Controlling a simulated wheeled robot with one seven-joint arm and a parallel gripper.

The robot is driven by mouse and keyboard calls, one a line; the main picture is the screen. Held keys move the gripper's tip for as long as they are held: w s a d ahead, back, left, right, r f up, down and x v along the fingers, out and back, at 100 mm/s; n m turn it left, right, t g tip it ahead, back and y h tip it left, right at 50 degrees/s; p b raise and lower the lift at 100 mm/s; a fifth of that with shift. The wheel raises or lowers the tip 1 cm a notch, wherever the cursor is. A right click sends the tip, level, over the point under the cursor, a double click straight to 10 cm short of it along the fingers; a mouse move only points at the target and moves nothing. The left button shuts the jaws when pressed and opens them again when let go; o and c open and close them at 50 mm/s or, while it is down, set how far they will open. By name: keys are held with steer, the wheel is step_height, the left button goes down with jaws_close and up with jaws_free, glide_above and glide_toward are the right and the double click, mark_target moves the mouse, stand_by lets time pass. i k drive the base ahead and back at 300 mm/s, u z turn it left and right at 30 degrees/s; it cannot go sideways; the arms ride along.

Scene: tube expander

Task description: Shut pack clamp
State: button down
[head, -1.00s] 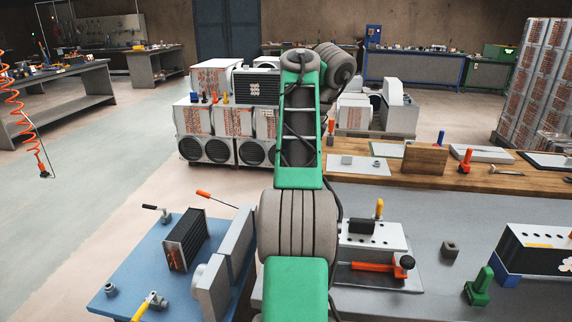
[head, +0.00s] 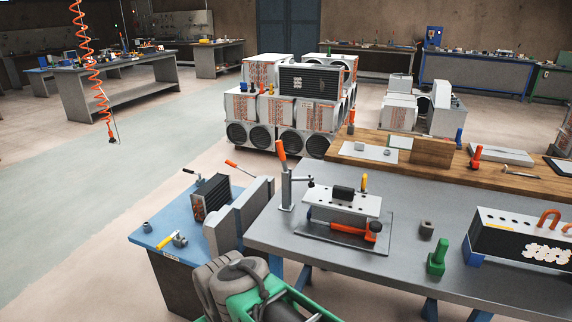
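The pack looks like a dark finned block (head: 211,198) standing on the blue table (head: 158,228). Behind it is a small clamp with a black handle (head: 189,171), and a red-orange handle (head: 232,163) slants up beside it. A yellow-handled clamp (head: 168,239) lies low at the table's front. On the grey table (head: 300,240), a clamp with an upright orange handle (head: 281,150) stands left of a white perforated block (head: 342,203). I cannot tell which clamp is the pack clamp. My green and grey arm shows at the bottom; my gripper is out of view.
Light grey panels (head: 238,220) stand between the pack and the grey table. A red lever (head: 350,233), a green knobbed piece (head: 437,257) and a black-fronted box (head: 525,245) sit on the grey table. Stacked white units (head: 290,110) stand behind. The floor at left is clear.

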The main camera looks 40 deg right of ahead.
mark_target(278, 143)
steer(key=u, duration=0.95)
steer(key=i, duration=1)
steer(key=z, duration=0.15)
